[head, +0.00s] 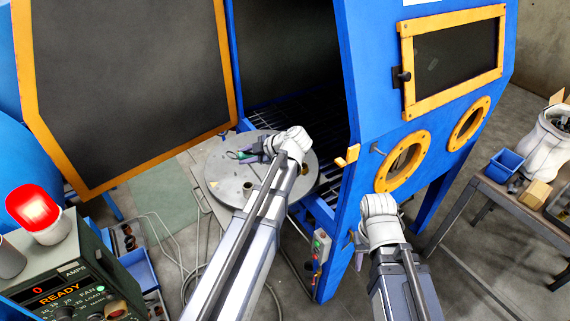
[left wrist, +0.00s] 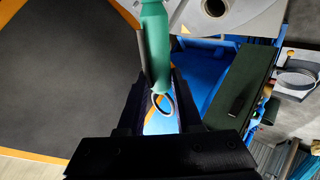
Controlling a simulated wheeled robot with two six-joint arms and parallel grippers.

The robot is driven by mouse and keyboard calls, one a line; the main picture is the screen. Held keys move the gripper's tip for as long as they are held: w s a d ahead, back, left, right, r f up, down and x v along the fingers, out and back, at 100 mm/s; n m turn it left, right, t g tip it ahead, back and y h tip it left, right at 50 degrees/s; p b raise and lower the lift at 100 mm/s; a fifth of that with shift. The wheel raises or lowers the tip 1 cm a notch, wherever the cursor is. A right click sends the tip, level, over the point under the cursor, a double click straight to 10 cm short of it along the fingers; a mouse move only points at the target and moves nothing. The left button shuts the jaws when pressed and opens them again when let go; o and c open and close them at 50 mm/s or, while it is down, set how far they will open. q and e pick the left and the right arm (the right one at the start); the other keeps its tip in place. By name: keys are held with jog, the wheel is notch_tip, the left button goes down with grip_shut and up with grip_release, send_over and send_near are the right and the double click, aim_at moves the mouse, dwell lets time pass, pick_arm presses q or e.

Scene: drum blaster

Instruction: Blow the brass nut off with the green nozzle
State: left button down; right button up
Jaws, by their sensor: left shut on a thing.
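My left gripper (head: 256,153) is over the round grey turntable (head: 222,187) in the head view. It is shut on the green nozzle (head: 240,156). In the left wrist view the green nozzle (left wrist: 155,40) stands between the dark fingers (left wrist: 158,88), with a pale ring at its near end. A short hollow brownish piece (head: 247,188) stands on the turntable below the gripper; it may be the brass nut, but I cannot be sure. A round piece with a dark hole (left wrist: 215,6) shows at the top of the left wrist view. My right wrist is at the cabinet's front; its fingers are hidden.
The blue blast cabinet (head: 350,130) stands open behind the turntable, its dark door (head: 125,90) swung out left. A control box (head: 75,285) with a lit red lamp (head: 35,208) is at lower left. A side table (head: 490,190) with a blue bin (head: 504,164) stands right.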

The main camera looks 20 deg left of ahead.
pick_arm(q)
jog(key=shift+r, duration=0.1)
dwell(0.5)
notch_tip(320, 180, up, 6)
jog(key=p, duration=0.6)
